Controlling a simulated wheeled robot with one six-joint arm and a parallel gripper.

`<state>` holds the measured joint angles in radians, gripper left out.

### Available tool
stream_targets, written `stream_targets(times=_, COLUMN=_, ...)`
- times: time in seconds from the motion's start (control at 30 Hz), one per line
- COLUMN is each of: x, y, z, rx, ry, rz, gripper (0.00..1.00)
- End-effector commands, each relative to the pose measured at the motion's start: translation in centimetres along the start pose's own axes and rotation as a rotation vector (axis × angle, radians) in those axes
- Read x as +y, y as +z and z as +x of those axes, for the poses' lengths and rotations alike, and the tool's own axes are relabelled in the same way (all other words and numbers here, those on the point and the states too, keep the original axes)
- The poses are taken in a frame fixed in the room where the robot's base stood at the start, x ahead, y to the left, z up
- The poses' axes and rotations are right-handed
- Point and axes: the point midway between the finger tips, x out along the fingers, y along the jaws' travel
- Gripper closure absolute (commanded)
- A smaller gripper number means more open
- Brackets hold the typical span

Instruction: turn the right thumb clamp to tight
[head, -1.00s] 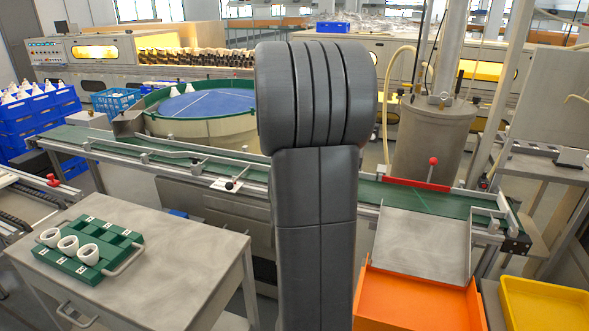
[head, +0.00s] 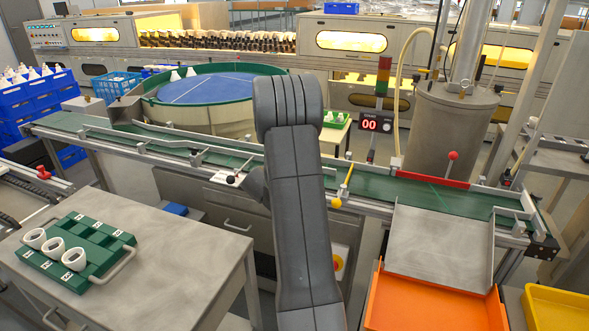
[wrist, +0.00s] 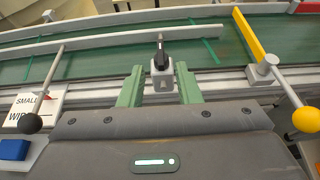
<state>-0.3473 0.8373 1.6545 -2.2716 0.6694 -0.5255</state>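In the wrist view, a thumb clamp (wrist: 161,57) with a small black lever on a pale grey block sits at the conveyor's near rail. The lever points roughly away from me. My gripper (wrist: 159,80) has two green fingers, one on each side of the clamp. They are apart, with a visible gap to the block on both sides, and hold nothing. Whether the clamp is tight or loose I cannot tell. In the head view my own arm hides the fingers and this clamp.
The conveyor belt (head: 440,192) runs behind. A table (head: 165,275) with a green fixture (head: 108,240) stands front left.

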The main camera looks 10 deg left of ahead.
Motion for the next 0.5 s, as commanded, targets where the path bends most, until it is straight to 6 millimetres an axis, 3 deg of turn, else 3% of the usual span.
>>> stream_targets(times=0.2, x=-0.1, y=0.0, z=4.4, rx=0.001, ry=-0.002, rz=0.001, gripper=0.69)
stream_targets(times=0.5, x=-0.1, y=0.1, z=7.7, rx=0.0, ry=-0.002, rz=0.002, gripper=0.69)
